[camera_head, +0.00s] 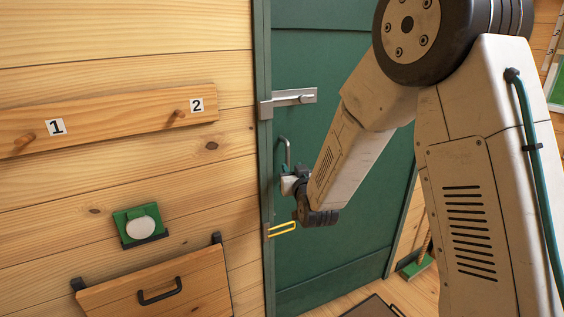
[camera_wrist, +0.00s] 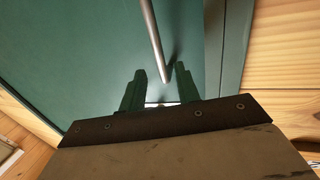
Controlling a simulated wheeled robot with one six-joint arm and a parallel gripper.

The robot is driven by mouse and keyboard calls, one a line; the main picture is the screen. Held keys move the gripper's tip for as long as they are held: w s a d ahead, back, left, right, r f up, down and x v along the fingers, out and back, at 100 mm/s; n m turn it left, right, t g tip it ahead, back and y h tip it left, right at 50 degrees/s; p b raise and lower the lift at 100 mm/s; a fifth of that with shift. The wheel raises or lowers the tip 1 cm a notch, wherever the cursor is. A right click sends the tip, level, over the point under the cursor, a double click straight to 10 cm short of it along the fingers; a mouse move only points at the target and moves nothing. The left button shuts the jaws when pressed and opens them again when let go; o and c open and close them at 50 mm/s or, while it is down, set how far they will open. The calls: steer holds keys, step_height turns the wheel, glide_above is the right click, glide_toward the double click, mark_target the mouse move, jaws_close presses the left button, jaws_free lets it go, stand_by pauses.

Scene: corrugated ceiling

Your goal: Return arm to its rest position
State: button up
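My arm reaches from the right toward the green door (camera_head: 330,220) in the head view. My gripper (camera_head: 290,180) is small and partly hidden by its own wrist there, close to the lower end of a thin metal pull handle (camera_head: 288,150). In the wrist view, the two green fingers of my gripper (camera_wrist: 158,76) stand well apart. The handle's rod (camera_wrist: 153,38) comes down to between the fingers, with a gap visible on both sides. I see nothing clamped between them.
On the wooden wall at left are a numbered peg board (camera_head: 100,120), a green button box (camera_head: 140,224) and a wooden flap (camera_head: 190,290) with a black handle.

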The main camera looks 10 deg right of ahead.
steer(key=s+f+g, duration=0.3)
steer(key=f+g, duration=0.2)
steer(key=f, duration=0.3)
steer(key=s+g, duration=0.6)
steer(key=s, duration=0.4)
steer(key=s+d+r+g, duration=0.1)
steer(key=s+r, duration=0.4)
steer(key=s, duration=0.5)
steer(key=s+d+r+g, duration=0.2)
steer(key=s+d+r, duration=0.2)
steer(key=s, duration=0.7)
steer(key=s+d+r+g, duration=0.2)
steer(key=s+r, duration=0.5)
steer(key=s, duration=0.4)
steer(key=shift+d, duration=0.35)
steer(key=shift+d, duration=0.1)
